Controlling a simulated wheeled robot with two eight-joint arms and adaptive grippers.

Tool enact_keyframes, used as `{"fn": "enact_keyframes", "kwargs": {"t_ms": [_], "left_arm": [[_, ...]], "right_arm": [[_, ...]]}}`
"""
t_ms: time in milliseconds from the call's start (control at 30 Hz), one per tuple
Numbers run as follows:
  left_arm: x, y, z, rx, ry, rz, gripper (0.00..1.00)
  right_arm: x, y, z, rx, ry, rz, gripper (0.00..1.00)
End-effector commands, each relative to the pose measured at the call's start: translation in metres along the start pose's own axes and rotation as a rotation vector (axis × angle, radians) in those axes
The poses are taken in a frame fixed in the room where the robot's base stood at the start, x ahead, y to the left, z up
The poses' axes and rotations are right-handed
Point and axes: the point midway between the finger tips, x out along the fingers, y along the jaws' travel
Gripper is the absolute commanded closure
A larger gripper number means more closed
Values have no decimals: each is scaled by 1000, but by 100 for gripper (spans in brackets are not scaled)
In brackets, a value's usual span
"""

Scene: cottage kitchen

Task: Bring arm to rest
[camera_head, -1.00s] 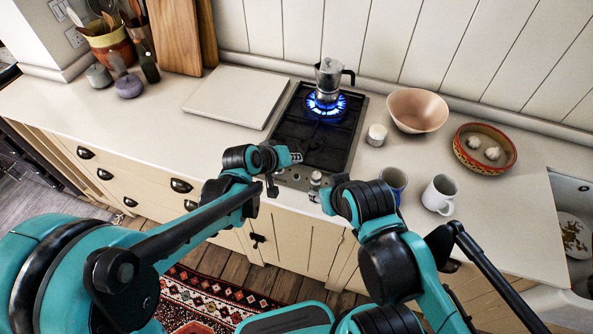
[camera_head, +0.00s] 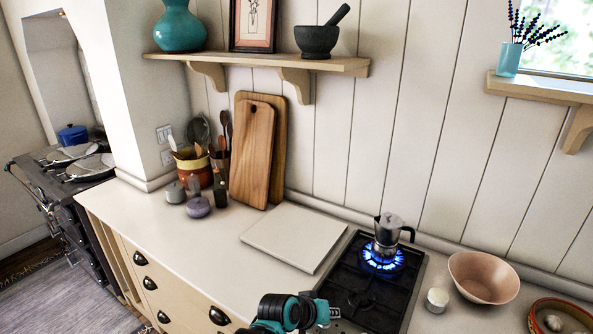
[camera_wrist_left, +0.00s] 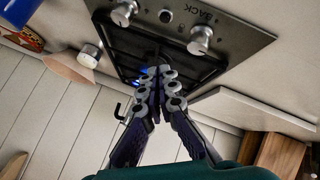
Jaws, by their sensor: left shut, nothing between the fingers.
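My left gripper (camera_head: 325,313) is at the bottom of the head view, in front of the gas hob (camera_head: 349,303). In the left wrist view its fingers (camera_wrist_left: 160,78) are together with nothing between them, seen against the hob (camera_wrist_left: 117,50) and its knobs. A moka pot (camera_head: 388,232) stands on the hob's back burner, over a lit blue flame (camera_head: 383,261). My right gripper is outside both current views.
A white board (camera_head: 294,238) lies left of the hob. A small white pot (camera_head: 437,300) and a pink bowl (camera_head: 483,278) stand to its right. Wooden boards (camera_head: 257,150) and a utensil crock (camera_head: 194,170) are at the back.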

Motion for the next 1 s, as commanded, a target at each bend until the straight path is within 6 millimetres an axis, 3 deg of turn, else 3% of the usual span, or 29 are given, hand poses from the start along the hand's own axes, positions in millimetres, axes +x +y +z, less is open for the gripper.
{"fn": "enact_keyframes", "kwargs": {"t_ms": [267,400,500,700,1000], "left_arm": [[-117,-94,21,30,52,-229,100],[-169,-138,52,43,62,-353,100],[-197,-164,77,49,63,-431,100],[-228,-194,112,55,57,-530,100],[-234,-200,120,59,54,-553,100]], "right_arm": [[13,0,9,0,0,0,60],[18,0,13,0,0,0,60],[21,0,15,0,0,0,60],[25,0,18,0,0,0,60],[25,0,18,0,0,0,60]]}}
